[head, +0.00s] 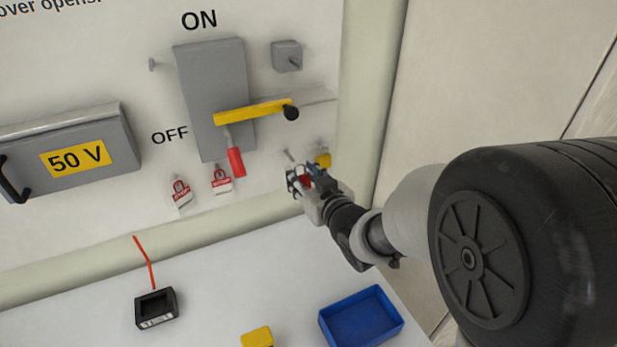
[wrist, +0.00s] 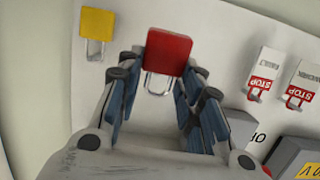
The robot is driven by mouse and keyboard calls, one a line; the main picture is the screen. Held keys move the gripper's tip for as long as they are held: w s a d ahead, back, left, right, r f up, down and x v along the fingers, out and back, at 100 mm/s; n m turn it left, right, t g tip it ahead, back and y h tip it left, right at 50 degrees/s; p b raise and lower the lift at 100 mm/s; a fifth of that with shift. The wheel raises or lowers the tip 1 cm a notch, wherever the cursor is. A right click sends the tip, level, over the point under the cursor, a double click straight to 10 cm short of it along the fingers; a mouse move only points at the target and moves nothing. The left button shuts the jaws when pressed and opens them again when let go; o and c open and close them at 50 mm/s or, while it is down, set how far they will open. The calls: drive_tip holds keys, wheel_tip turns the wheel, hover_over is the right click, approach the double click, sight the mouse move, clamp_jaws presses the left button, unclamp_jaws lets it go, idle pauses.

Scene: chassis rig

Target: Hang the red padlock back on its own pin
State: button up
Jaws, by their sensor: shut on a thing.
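The red padlock (wrist: 168,52) is between the fingers of my gripper (wrist: 165,64) in the wrist view. My gripper is shut on it, and its metal shackle points down in that picture, toward the palm. In the head view my gripper (head: 306,182) is close to the panel, below the yellow handle, and only a bit of the red padlock (head: 305,181) shows between the fingers. A small bare pin (head: 288,155) sticks out just above my gripper. Whether the shackle touches any pin cannot be told.
A yellow padlock (head: 323,160) hangs just right of my gripper, very near it. A blue tray (head: 361,318) and a black box (head: 156,308) are on the bench below.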

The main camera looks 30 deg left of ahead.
drive_tip(key=x, duration=0.5)
drive_tip(key=shift+w+a+r, duration=0.1)
drive_tip(key=shift+a, duration=0.05)
drive_tip(key=shift+w+a, duration=0.1)
idle(0.3)
drive_tip(key=shift+r, duration=0.1)
idle(0.5)
drive_tip(key=o, duration=1.2)
drive_tip(key=shift+c, duration=0.2)
